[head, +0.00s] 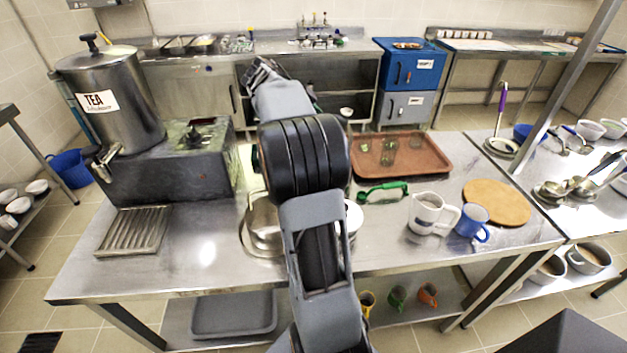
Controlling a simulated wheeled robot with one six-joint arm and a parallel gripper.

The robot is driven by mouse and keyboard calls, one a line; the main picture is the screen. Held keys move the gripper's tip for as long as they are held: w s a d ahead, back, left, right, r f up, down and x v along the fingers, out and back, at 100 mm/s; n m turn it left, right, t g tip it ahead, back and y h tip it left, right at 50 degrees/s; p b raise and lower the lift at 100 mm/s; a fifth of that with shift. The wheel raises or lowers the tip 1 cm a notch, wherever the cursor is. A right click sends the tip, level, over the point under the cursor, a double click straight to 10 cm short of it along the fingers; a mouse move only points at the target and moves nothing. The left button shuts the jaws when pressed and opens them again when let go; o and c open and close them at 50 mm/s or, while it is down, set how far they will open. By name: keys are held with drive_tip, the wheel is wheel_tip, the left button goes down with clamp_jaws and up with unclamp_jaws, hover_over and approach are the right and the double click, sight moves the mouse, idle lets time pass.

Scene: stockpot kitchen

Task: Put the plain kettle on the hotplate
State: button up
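I cannot pick out a plain kettle with certainty. A white jug-like vessel (427,214) with a handle and a dark mark stands upright on the right of the steel table. A steel vessel (264,217) stands in or over a round recess left of my arm, which hides part of it. I cannot make out a hotplate for certain; a grey block (170,170) with a dark knob-like thing on top stands at the left. My gripper (262,70) is at the far end of my arm, small and mostly hidden, so its fingers cannot be made out.
A blue mug (471,222) stands beside the white vessel, near a round wooden board (497,203). A TEA urn (112,98) stands left.

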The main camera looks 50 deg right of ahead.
clamp_jaws()
idle(0.9)
drive_tip(key=shift+r, duration=0.25)
